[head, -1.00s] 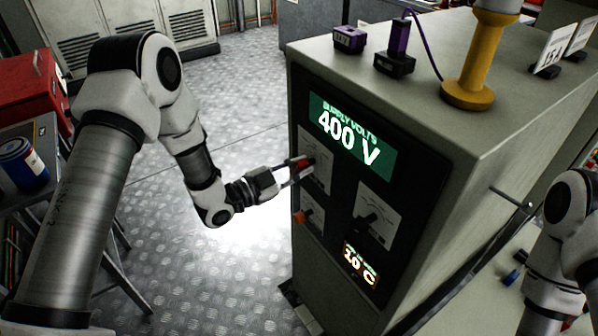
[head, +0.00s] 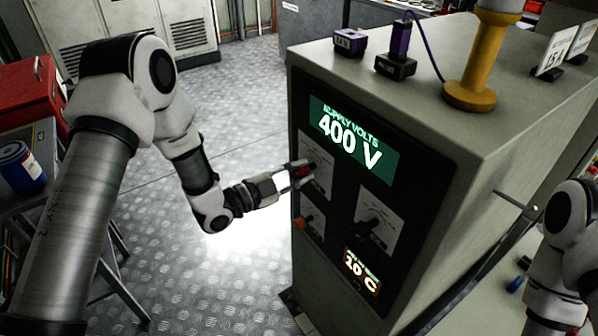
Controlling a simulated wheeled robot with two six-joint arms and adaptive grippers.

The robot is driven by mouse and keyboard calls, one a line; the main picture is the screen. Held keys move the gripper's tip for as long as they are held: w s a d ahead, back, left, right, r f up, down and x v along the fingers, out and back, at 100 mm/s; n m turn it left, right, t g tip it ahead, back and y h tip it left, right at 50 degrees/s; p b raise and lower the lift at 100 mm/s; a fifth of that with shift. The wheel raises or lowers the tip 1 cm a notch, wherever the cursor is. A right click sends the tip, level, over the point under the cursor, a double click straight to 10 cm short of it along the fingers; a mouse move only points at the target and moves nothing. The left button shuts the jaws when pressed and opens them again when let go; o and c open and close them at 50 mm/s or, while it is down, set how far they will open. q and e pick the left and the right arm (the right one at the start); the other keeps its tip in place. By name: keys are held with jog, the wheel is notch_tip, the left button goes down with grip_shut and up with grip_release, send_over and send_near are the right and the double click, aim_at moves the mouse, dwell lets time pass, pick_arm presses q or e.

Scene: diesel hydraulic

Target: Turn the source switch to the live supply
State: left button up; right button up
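The grey cabinet (head: 470,185) has a dark front panel with a green display (head: 352,138) reading "SUPPLY VOLTS 400 V". My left gripper (head: 298,178) is at the upper left dial plate (head: 320,163), with its fingers around a red knob (head: 301,170). The fingers hide part of the knob, and I cannot tell whether they press on it. A black knob (head: 370,222) on a second dial plate sits lower right. An orange-red knob (head: 301,221) is at the lower left. Which knob is the source switch is not readable. My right gripper is out of view.
A small display (head: 361,271) reads about 20 C. On the cabinet top stand purple-and-black blocks (head: 395,64), a yellow post (head: 470,95) and label cards (head: 555,48). A red box (head: 30,92) and blue can (head: 20,165) are at left. The metal floor between is clear.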

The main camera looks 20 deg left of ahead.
pick_arm(q)
jog(key=shift+o, duration=0.5)
jog(key=v, duration=1.2)
